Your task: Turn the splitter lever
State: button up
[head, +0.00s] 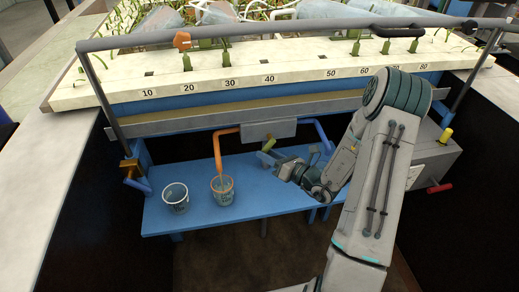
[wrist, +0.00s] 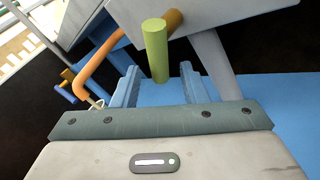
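The splitter is a grey box (head: 283,127) under the flume's front edge, with an orange pipe (head: 217,150) on its left and a blue pipe (head: 323,136) on its right. Its lever has a yellow-green cylindrical grip (head: 269,144) at the box's lower front. In the wrist view the lever grip (wrist: 156,50) stands almost upright on a brown stem, its near end between the finger lines. My gripper (head: 277,163) is just below and right of the lever. In the wrist view my gripper (wrist: 160,88) has its two fingers apart. I cannot tell whether they touch the lever.
Two buckets stand on the blue shelf (head: 260,190): a white one (head: 176,199) and an orange-rimmed one (head: 222,190) under the orange pipe. A grey rail (head: 130,42) crosses above the numbered flume edge. A grey box with a red handle (head: 440,188) is at right.

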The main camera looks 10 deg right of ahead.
jog(key=shift+x, duration=2)
grip_shut()
jog(key=shift+d+f+n+g+h+b, duration=0.35)
jog(key=shift+d+n+g+h, duration=0.3)
jog(key=shift+n+h, duration=0.35)
jog(key=shift+d+f+n+g+h+b, duration=0.2)
jog(key=shift+d+f+n+g+h, duration=0.2)
jog(key=shift+d+n+g+h, duration=0.55)
jog(key=shift+a+n+t, duration=0.25)
jog(key=shift+n+t, duration=0.05)
jog(key=shift+n, duration=0.05)
